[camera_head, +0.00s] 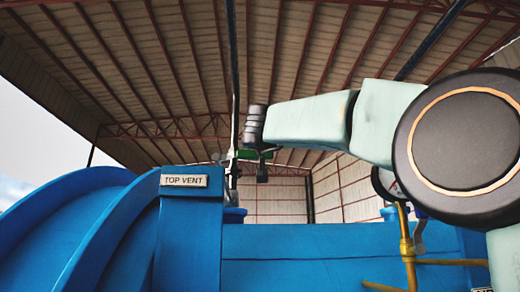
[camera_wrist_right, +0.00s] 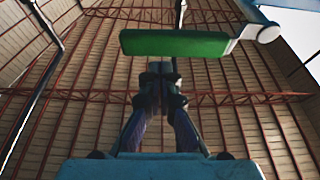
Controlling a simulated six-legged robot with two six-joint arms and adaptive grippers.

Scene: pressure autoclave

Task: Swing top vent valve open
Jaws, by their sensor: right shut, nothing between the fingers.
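The top vent valve (camera_head: 233,168) stands above the blue autoclave, just right of the "TOP VENT" label (camera_head: 185,180). Its green lever handle (camera_head: 246,154) sticks out to the right, roughly level. In the right wrist view the green handle (camera_wrist_right: 175,43) lies across the upper middle, joined at its right end to a pale metal stem (camera_wrist_right: 240,38). My left gripper is out of view.
The blue vessel (camera_head: 320,255) fills the bottom of the head view. A yellow pipe (camera_head: 408,245) and a gauge (camera_head: 385,183) stand at its right, near my right arm. A dark vertical pipe (camera_head: 234,70) rises above the valve. Open air lies above the vessel.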

